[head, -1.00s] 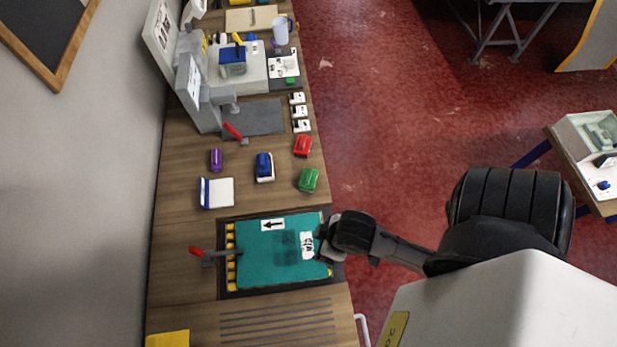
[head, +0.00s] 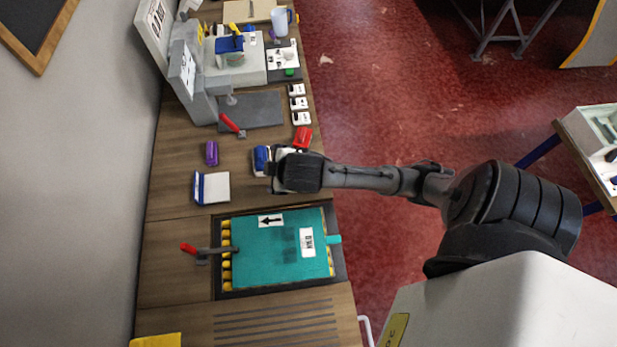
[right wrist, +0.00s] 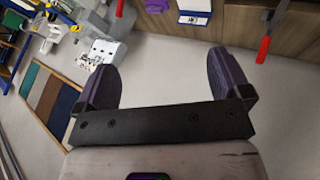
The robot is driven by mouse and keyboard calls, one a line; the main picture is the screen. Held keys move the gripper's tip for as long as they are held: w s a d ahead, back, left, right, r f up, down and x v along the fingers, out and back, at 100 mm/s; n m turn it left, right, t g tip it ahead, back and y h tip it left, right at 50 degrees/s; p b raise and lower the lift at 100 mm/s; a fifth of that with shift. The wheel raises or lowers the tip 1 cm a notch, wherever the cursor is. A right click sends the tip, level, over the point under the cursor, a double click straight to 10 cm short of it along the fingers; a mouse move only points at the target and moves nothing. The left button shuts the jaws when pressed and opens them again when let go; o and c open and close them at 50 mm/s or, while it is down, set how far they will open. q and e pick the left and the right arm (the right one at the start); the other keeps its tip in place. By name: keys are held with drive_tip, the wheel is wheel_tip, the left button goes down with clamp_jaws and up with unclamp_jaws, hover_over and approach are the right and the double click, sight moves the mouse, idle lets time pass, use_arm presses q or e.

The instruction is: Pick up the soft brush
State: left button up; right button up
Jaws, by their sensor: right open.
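No item here is clearly identifiable as the soft brush. Small coloured items lie on the bench: a purple one (head: 211,153), a blue-and-white one (head: 260,155) and a red one (head: 302,137). My right gripper (head: 281,170) is over the bench beside the blue-and-white item, covering part of it. A green item seen earlier is now hidden behind my right arm. In the right wrist view my right gripper (right wrist: 165,62) is open and empty between its two dark purple fingers. My left gripper is not in view.
A teal mat (head: 265,262) lies in a dark frame with a red-handled lever (head: 188,248) at its left. A white-and-blue block (head: 213,188) sits behind it. A grey press (head: 190,75) stands farther back.

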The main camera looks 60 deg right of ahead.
drive_tip(key=w+d+f+m+g+h+b, duration=0.1)
drive_tip(key=d+f+m+g, duration=0.2)
drive_tip(key=d+f, duration=0.45)
drive_tip(key=w+d+f+m+g+b, duration=0.1)
drive_tip(key=d+f+m+g, duration=0.2)
drive_tip(key=d, duration=0.7)
drive_tip(key=f+m+y, duration=0.1)
drive_tip(key=f+m, duration=0.3)
drive_tip(key=m, duration=0.1)
drive_tip(key=s+f+m+g+y, duration=0.1)
drive_tip(key=f+m, duration=0.4)
drive_tip(key=s+f+m+y, duration=0.1)
drive_tip(key=f+m, duration=0.3)
drive_tip(key=m, duration=0.1)
drive_tip(key=shift+a+f+y, duration=0.2)
drive_tip(key=shift+a+y, duration=0.05)
drive_tip(key=shift+y, duration=0.05)
drive_tip(key=shift+w+f, duration=0.1)
drive_tip(key=shift+f, duration=3.05)
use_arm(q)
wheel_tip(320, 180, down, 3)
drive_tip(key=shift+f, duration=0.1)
